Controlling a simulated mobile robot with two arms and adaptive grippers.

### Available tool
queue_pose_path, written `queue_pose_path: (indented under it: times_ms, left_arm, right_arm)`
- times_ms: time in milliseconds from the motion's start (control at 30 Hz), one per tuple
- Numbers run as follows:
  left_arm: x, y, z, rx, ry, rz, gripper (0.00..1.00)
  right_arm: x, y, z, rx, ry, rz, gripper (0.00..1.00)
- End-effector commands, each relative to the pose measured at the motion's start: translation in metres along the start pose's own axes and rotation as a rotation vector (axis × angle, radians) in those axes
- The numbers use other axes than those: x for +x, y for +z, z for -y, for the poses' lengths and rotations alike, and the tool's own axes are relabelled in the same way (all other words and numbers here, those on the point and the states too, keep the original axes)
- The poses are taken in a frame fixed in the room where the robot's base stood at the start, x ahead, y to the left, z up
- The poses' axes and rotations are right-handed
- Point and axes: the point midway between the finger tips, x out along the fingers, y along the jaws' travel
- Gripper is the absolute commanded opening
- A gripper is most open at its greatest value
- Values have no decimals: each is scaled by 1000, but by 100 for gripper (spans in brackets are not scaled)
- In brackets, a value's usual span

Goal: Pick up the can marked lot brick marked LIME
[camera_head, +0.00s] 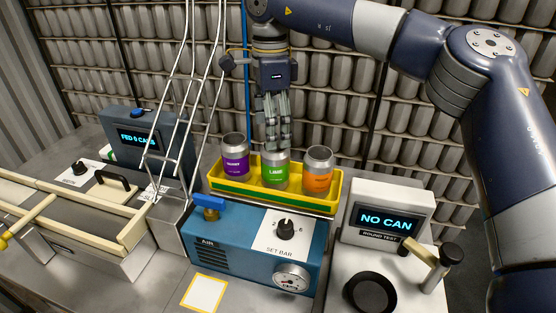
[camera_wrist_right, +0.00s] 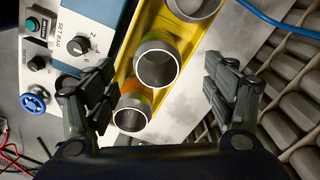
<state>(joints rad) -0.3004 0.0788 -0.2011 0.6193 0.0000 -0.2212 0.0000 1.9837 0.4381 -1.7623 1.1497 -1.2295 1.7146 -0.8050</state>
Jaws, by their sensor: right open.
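The LIME can (camera_head: 275,172) is silver with a green label and stands upright in the yellow tray (camera_head: 218,184), between a purple-labelled can (camera_head: 235,158) and an orange-labelled can (camera_head: 317,173). My right gripper (camera_head: 277,145) points down just above the LIME can and overlaps its rim in the head view. In the right wrist view, the gripper (camera_wrist_right: 160,75) is open and empty, with one finger on each side of the middle can's open top (camera_wrist_right: 158,66). The orange can (camera_wrist_right: 131,115) shows below it. My left gripper is not in view.
A blue AIR unit (camera_head: 240,245) with a knob and gauge stands in front of the tray. A NO CAN tester (camera_head: 388,215) is to the right. Wire rails (camera_head: 180,95) rise at left. A wall of stacked cans (camera_head: 330,80) stands behind.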

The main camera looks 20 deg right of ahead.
Motion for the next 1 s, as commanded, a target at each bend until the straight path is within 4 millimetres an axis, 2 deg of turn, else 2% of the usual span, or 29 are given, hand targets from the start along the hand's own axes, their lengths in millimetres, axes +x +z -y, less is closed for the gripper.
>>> queue_pose_path:
  times_ms: [100, 267, 367, 633, 767, 967, 1000]
  left_arm:
    - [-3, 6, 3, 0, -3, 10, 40]
    - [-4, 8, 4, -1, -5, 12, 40]
    - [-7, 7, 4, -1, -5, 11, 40]
    - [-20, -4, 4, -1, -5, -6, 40]
    - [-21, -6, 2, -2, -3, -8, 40]
    - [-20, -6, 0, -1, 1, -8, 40]
    - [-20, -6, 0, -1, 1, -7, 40]
  right_arm:
    - [21, 0, -1, -1, 5, -1, 77]
    - [36, 0, -1, 0, 2, 2, 77]
    - [42, -1, -1, 1, 4, 2, 77]
    - [81, -4, -4, 0, 4, 1, 77]
    - [89, -4, -3, 1, 1, 3, 77]
    - [90, -4, -3, 1, 1, 3, 77]
    - [90, -4, -3, 1, 1, 3, 70]
